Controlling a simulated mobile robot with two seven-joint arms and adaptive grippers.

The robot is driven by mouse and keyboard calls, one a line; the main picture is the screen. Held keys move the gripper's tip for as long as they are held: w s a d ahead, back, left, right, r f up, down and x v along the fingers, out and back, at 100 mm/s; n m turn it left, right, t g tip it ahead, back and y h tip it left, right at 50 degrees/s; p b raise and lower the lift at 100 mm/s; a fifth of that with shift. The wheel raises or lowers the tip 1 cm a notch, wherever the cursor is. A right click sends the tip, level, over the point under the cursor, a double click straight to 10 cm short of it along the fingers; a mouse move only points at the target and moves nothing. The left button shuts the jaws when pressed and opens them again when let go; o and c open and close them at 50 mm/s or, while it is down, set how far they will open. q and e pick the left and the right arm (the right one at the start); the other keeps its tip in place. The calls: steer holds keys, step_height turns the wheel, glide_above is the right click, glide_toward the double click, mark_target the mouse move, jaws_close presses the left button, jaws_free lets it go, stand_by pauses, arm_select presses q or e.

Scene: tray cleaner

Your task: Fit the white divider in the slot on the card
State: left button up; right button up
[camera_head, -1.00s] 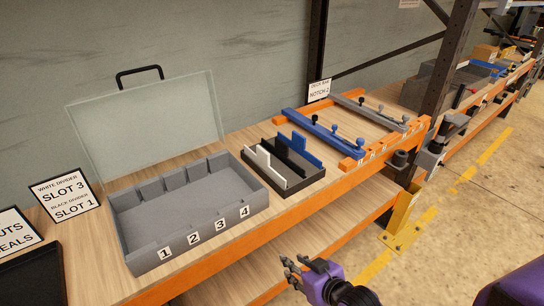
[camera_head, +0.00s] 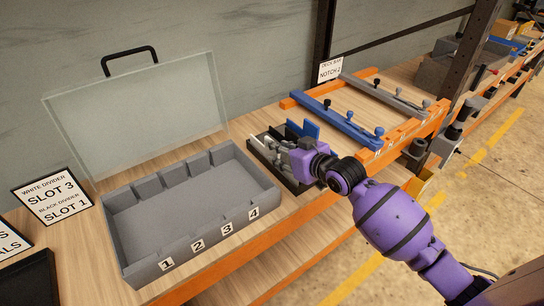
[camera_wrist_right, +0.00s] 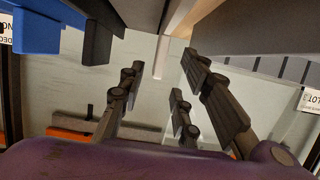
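The small black tray (camera_head: 251,147) stands on the bench to the right of the grey case and holds the dividers. My right gripper (camera_head: 272,143) is over this tray and hides most of the white divider in the head view. In the right wrist view its fingers (camera_wrist_right: 160,100) are apart, with the white divider (camera_wrist_right: 161,56) showing in line with the gap; contact cannot be told. The grey case (camera_head: 140,252) is open, with its slots marked 1 to 4. The card (camera_head: 52,197) reads white divider slot 3, black divider slot 1. My left gripper is out of view.
A blue divider (camera_head: 311,130) stands on the tray's far side, and a black one (camera_wrist_right: 98,42) shows in the wrist view. The case's clear lid (camera_head: 140,115) stands raised behind it. An orange frame with a blue bar (camera_head: 340,122) lies to the right.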

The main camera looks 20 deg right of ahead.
mark_target(272, 154)
steer(key=x, duration=0.5)
steer(key=shift+w+d, duration=0.1)
jaws_close()
